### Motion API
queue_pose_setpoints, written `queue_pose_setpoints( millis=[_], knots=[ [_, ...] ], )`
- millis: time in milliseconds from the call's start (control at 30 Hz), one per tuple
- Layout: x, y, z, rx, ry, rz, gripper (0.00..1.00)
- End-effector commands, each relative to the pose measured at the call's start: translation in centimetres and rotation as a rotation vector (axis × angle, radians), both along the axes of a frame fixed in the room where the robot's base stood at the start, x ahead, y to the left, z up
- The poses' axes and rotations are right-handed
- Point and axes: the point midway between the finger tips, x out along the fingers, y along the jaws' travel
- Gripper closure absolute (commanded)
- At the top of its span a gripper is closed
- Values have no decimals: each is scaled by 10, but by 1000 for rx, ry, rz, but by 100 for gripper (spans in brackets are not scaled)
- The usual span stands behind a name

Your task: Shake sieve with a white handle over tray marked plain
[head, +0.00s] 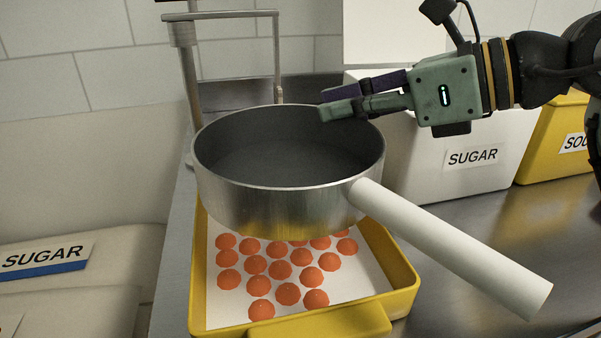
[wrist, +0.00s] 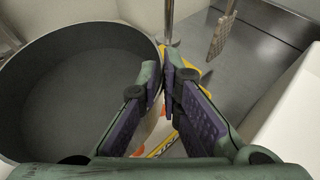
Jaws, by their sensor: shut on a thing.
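The sieve (head: 285,205) is a round metal pan with a white handle (head: 455,250) pointing to the lower right. It looks roughly level over the yellow tray (head: 404,285). Its inside is plain grey, and I see no powder in it. My gripper (head: 326,105) is shut on the sieve's far right rim; the wrist view shows the fingers (wrist: 164,78) closed at the edge of the pan (wrist: 75,85). The tray holds white paper with rows of orange gummies (head: 280,270). The sieve hides the tray's back part. I cannot read a mark on the tray.
A white bin labelled SUGAR (head: 480,165) and a yellow bin (head: 548,140) stand at the right. A metal pipe frame (head: 190,80) stands behind the sieve. A pale sack labelled SUGAR (head: 70,270) is at the left. The metal counter (head: 470,270) is bare right of the tray.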

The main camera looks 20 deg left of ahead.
Motion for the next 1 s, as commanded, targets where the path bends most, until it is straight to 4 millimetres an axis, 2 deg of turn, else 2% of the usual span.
queue_pose_setpoints(
  millis=[133, 367, 467, 700, 1000],
  knots=[
    [-9, 18, -2, -2, -2, 2, 100],
    [-10, 20, 0, 1, 0, 0, 100],
    [-8, 18, 1, 2, 1, 0, 100],
    [3, -7, 1, 2, 1, 0, 100],
    [1, -4, -1, -1, -1, 2, 100]
  ],
)
